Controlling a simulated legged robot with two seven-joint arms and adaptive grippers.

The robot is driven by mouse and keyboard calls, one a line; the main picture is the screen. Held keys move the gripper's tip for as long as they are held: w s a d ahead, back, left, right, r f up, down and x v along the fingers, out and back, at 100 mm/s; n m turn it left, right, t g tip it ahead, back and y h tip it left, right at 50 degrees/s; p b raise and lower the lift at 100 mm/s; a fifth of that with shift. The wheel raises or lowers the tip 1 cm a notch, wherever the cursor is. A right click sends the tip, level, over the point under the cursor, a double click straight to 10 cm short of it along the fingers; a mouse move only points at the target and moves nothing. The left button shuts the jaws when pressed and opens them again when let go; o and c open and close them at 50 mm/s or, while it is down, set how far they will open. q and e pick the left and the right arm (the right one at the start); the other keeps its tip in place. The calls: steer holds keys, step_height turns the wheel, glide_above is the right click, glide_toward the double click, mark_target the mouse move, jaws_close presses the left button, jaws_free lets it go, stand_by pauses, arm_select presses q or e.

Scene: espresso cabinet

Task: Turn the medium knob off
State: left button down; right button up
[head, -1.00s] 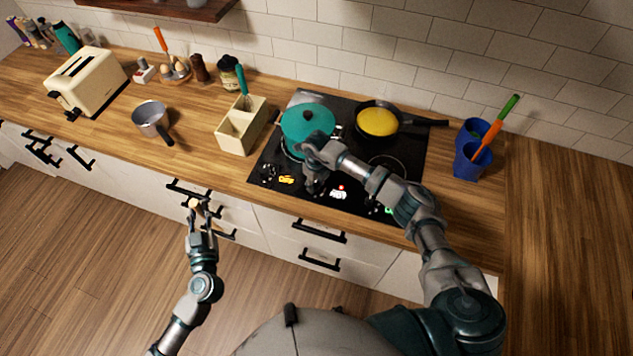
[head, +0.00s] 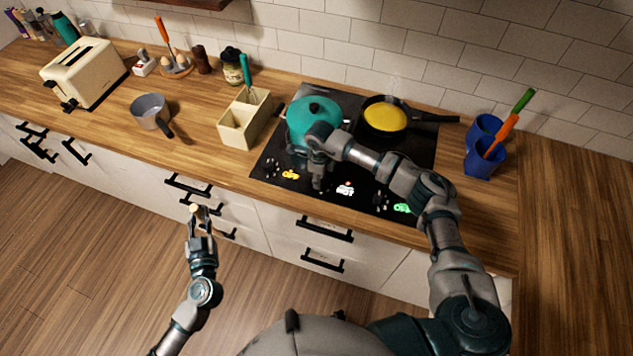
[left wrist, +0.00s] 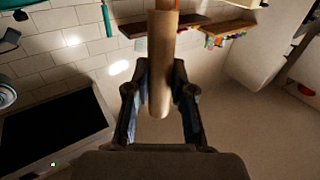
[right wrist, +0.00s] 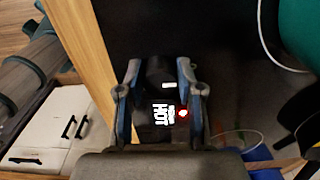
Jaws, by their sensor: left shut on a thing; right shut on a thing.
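The black cooktop (head: 268,156) has glowing labels along its front: an orange one (head: 290,174), a white HOT label (head: 345,188) and a green one (head: 402,208). My right gripper (head: 318,182) points down at the cooktop front, between the orange and HOT labels. In the right wrist view, my right gripper (right wrist: 160,75) is shut on a dark knob (right wrist: 160,68); a short white mark and the HOT label show there. I cannot read which knob is the medium one. My left gripper (head: 197,220) is shut on a tan wooden cylinder (left wrist: 162,65), held in front of the drawers.
A teal lidded pot (head: 310,112) stands just behind my right gripper. A black pan (head: 408,128) with yellow food is right of it. A cream divided box (head: 236,138) stands left of the cooktop, and blue cups (head: 482,160) stand right.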

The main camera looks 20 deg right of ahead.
arm_select(q)
steer(key=shift+f+b, duration=0.5)
steer(key=shift+f, duration=0.3)
arm_select(e)
steer(key=shift+f+n, duration=0.1)
steer(key=shift+n, duration=0.5)
arm_select(q)
steer(key=shift+d+f+b, duration=0.3)
steer(key=shift+f+b, duration=0.1)
steer(key=shift+b, duration=0.05)
arm_select(e)
steer(key=shift+d+n, duration=0.25)
steer(key=shift+n, duration=0.25)
arm_select(q)
steer(key=shift+f, duration=0.1)
steer(key=shift+a, duration=0.15)
arm_select(e)
steer(key=shift+a, duration=0.1)
steer(key=o, duration=1.2)
steer(key=shift+c, duration=0.2)
arm_select(q)
steer(key=shift+d, duration=0.25)
arm_select(e)
steer(key=shift+r, duration=0.2)
